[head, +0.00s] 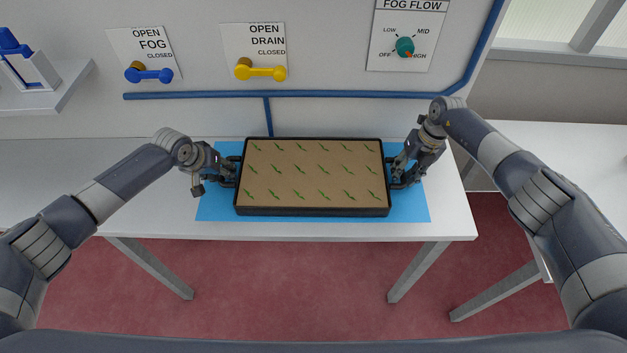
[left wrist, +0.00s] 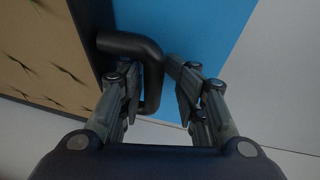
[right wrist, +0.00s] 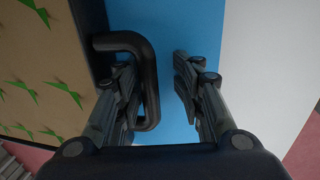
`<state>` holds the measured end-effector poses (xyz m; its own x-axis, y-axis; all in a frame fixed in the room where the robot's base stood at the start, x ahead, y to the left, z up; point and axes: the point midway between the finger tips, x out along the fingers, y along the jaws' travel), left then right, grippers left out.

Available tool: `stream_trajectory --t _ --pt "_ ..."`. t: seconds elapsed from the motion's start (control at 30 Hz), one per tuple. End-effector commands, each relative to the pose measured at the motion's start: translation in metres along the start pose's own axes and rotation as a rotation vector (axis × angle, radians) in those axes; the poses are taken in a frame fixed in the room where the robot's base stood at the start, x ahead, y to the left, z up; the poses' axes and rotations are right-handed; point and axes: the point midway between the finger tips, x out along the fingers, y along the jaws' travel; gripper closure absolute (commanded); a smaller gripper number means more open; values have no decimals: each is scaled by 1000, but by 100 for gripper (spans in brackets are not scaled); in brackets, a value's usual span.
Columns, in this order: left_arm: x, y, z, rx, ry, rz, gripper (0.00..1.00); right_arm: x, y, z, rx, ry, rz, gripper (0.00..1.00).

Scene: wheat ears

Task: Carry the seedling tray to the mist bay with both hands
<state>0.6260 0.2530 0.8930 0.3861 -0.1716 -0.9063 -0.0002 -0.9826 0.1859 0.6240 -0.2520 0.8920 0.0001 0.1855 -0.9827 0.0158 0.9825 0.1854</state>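The seedling tray (head: 312,212) is black-rimmed, with brown soil and rows of small green seedlings. It is level, over a blue mat on the white table. Black loop handles stick out at its ends. My left gripper (head: 232,170) is at the left handle; in the left wrist view its fingers stand either side of the handle bar (left wrist: 153,75), with a gap at the outer finger. My right gripper (head: 396,172) is likewise open around the right handle bar (right wrist: 151,80), one finger inside the loop. I cannot identify a mist bay.
The blue mat (head: 215,205) shows around the tray. The white table (head: 150,210) is clear to the left. Another white surface (head: 570,150) is at the right, past a gap. The wall carries a blue fog lever (head: 150,75), a yellow drain lever (head: 262,72) and a fog flow knob (head: 404,46).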

Motion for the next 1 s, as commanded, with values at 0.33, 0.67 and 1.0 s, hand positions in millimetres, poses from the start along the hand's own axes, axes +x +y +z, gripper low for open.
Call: stream_trajectory --t 0.33,0.67,1.0 --pt "2 5 5 3 -9 8 66 1 6 0 -7 -2 9 65" --pt "-30 4 3 4 -4 8 66 2 8 0 -9 -2 11 65" --pt "-73 3 2 3 -1 6 66 4 9 -1 -9 0 12 65"
